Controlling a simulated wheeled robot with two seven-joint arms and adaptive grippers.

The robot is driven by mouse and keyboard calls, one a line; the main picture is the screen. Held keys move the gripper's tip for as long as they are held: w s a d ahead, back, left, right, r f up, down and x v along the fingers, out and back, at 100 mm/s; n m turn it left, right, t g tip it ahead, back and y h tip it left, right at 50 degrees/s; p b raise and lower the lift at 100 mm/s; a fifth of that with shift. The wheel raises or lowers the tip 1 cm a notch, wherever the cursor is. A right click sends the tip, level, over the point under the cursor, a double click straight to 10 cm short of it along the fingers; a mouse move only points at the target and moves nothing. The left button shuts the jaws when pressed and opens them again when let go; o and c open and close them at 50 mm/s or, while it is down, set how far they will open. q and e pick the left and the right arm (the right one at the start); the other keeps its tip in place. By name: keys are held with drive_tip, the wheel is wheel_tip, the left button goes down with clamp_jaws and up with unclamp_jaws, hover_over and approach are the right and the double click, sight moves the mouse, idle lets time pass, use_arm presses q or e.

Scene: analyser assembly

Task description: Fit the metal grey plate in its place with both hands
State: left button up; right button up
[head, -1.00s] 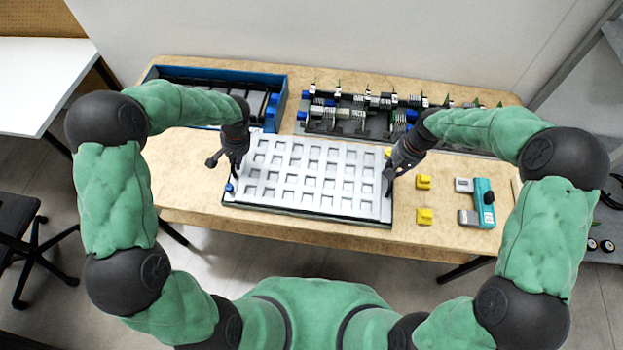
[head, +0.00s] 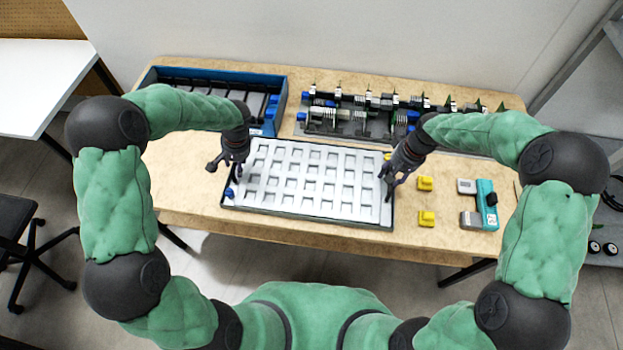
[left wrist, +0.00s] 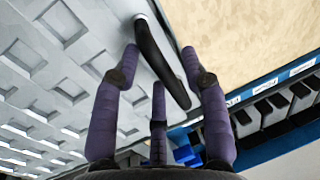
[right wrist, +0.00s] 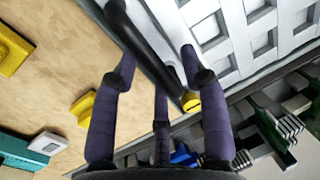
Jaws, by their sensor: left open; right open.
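The metal grey plate (head: 310,180) lies flat on the table, a pale panel with rows of square recesses and a dark edge beneath. In the left wrist view, a black bar handle (left wrist: 160,62) on one end of the plate (left wrist: 60,80) passes between the spread fingers. My left gripper (head: 226,171) is open at the plate's left end. My right gripper (head: 386,182) is open at its right end. In the right wrist view, another black handle (right wrist: 142,45) runs between the fingers, beside the plate (right wrist: 235,35). Neither gripper is closed on a handle.
A blue-edged tray (head: 283,105) with dark modules stands at the back left. A rack of components (head: 350,120) stands behind the plate. Yellow blocks (head: 426,218) and a teal device (head: 487,205) lie to the right. The front table strip is clear.

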use_arm(q)
wheel_tip(320, 180, up, 12)
drive_tip(key=d, duration=0.2)
drive_tip(key=shift+d+f, duration=0.15)
drive_tip(key=shift+f, duration=0.1)
use_arm(e)
wheel_tip(320, 180, up, 12)
drive_tip(key=d, duration=0.2)
drive_tip(key=shift+d, duration=0.2)
use_arm(q)
drive_tip(key=shift+r, duration=0.1)
use_arm(e)
drive_tip(key=shift+s, duration=0.1)
